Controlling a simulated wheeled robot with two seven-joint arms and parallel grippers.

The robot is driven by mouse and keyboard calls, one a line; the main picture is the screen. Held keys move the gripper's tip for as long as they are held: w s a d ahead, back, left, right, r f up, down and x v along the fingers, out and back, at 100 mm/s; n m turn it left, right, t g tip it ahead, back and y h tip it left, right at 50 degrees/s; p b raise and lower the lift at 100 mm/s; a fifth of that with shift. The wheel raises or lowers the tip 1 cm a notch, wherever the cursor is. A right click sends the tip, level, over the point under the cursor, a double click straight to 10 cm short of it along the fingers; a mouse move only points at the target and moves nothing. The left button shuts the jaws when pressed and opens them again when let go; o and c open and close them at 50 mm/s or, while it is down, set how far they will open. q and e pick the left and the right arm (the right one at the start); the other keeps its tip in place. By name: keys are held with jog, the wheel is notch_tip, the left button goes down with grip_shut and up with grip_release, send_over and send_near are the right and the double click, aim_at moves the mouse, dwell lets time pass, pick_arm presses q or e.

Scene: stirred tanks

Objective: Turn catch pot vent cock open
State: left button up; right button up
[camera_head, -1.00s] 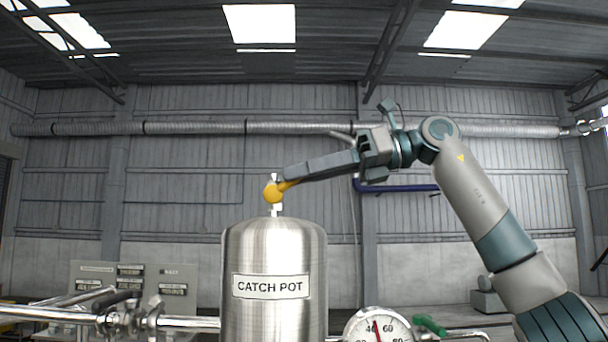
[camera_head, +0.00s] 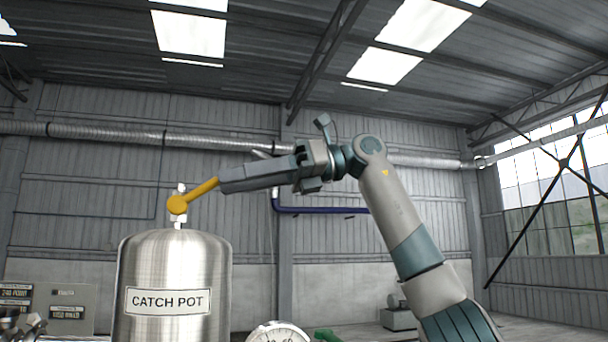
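The catch pot (camera_head: 172,270) is a brushed steel vessel with a white "CATCH POT" label, at lower left in the head view. On its top stands the vent cock, with a round yellow hub (camera_head: 177,205) and a yellow handle (camera_head: 202,190) slanting up to the right. My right gripper (camera_head: 224,180) comes in from the right, its fingertips at the outer end of the handle. The fingers show side-on as one dark bar, so their gap is hidden. I cannot tell whether they touch the handle. My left gripper is not in view.
A round gauge (camera_head: 279,333) and a green handle (camera_head: 326,335) show at the bottom edge, right of the pot. A labelled panel (camera_head: 70,305) stands at lower left. The air around the cock is clear apart from my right arm.

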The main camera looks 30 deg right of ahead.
jog(key=v, duration=1.2)
jog(key=shift+s+d+b, duration=0.15)
jog(key=shift+d+b, duration=0.15)
jog(key=shift+b, duration=0.15)
jog(key=shift+a, duration=0.1)
